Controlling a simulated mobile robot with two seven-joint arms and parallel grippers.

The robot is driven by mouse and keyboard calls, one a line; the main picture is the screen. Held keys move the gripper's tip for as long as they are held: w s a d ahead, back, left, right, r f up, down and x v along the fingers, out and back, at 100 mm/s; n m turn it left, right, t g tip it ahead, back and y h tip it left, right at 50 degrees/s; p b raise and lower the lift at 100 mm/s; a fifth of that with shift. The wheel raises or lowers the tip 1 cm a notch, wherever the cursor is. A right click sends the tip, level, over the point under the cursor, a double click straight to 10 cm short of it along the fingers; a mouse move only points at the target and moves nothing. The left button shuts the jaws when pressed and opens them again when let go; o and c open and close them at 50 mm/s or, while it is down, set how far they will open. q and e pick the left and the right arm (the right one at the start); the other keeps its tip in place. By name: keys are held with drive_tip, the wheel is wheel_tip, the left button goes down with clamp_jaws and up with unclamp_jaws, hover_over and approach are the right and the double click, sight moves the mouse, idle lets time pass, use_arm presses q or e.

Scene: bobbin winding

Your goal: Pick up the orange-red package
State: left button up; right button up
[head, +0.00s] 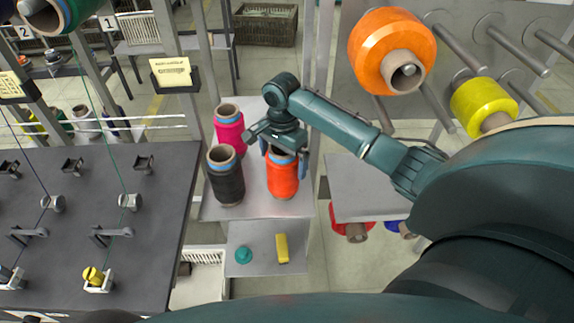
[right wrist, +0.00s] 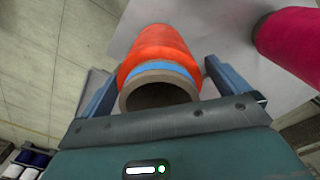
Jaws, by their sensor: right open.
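The orange-red package (head: 283,180), a wound bobbin with a blue band and a cardboard tube, stands upright on a grey shelf (head: 240,207). In the right wrist view the orange-red package (right wrist: 158,45) lies between the two fingers, its tube's open end facing the camera. My right gripper (head: 277,160) is over the top of this package; its open fingers show on both sides of it in the right wrist view (right wrist: 160,85). I cannot tell whether the fingers touch it. My left gripper is not in view.
A black package (head: 226,180) stands close left of the orange-red one, and a magenta package (head: 229,128) behind. A lower shelf holds a teal item (head: 243,255) and a yellow block (head: 282,249). A peg rack holds an orange package (head: 380,50) and a yellow package (head: 480,102) at right.

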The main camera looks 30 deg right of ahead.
drive_tip(key=shift+a+f, duration=0.1)
drive_tip(key=c, duration=1.1)
